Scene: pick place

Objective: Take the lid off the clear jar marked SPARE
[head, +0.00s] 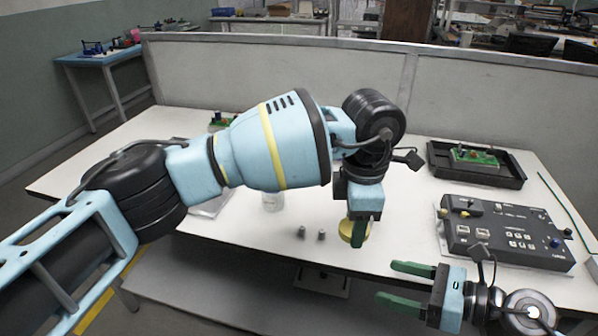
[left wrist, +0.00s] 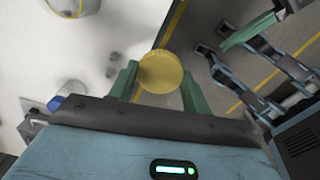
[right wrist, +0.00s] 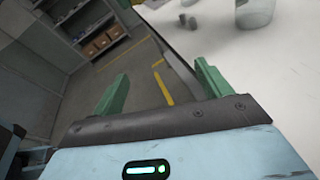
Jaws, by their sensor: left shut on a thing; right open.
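My left gripper (head: 357,240) is shut on a round yellow lid (head: 345,231), held above the table's front part. In the left wrist view the lid (left wrist: 160,73) sits between the green fingers with no jar attached. A clear jar (head: 272,202) stands on the table, partly hidden by my left arm. A clear jar also shows at the top edge of the right wrist view (right wrist: 254,12). I cannot read any SPARE marking. My right gripper (head: 387,282) is open and empty near the table's front edge.
Two small grey metal pieces (head: 311,234) stand on the white table. A dark control box (head: 510,232) and a black tray (head: 475,176) with a green board (head: 474,156) are at the right. A low partition (head: 470,95) runs behind.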

